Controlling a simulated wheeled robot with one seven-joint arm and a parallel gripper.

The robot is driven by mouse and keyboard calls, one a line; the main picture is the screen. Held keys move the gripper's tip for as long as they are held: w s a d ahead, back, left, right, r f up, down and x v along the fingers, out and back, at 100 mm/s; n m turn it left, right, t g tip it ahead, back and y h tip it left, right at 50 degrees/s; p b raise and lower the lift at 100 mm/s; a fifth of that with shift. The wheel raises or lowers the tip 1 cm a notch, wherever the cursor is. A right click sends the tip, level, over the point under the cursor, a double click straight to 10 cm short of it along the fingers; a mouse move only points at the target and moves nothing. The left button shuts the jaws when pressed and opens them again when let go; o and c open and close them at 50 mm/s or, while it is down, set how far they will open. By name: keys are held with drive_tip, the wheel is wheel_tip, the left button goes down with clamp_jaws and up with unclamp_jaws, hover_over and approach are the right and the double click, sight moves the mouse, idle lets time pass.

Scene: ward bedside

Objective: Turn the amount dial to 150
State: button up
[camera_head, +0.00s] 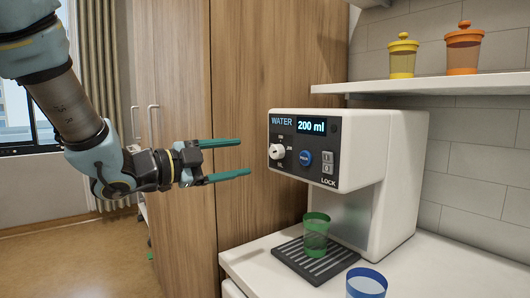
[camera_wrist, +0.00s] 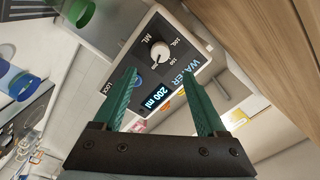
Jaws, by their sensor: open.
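The water dispenser (camera_head: 395,150) is a white box with a dark front panel. Its display (camera_head: 311,127) reads 200 ml. The amount dial (camera_head: 276,151) is a white knob at the panel's left, below the word WATER. In the wrist view the dial (camera_wrist: 160,52) shows with marks around it, including 100 and 150. My gripper (camera_head: 245,157) is open and empty, left of the panel and apart from the dial. In the wrist view my gripper (camera_wrist: 165,80) has its green fingers spread, with the dial and display seen between and beyond them.
A blue button (camera_head: 305,158) and a LOCK switch (camera_head: 327,162) sit right of the dial. A green cup (camera_head: 316,235) stands on the drip tray (camera_head: 290,253). A blue-rimmed cup (camera_head: 366,283) stands in front. A shelf (camera_head: 450,84) holds yellow and orange jars. A wooden cabinet (camera_head: 265,60) stands behind my gripper.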

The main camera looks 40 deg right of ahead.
sight(273, 152)
drive_tip(key=d, duration=0.3)
drive_tip(key=d+p, duration=0.1)
drive_tip(key=d, duration=0.2)
drive_tip(key=d+p, duration=0.1)
drive_tip(key=d, duration=0.2)
drive_tip(key=shift+s, duration=0.25)
clamp_jaws()
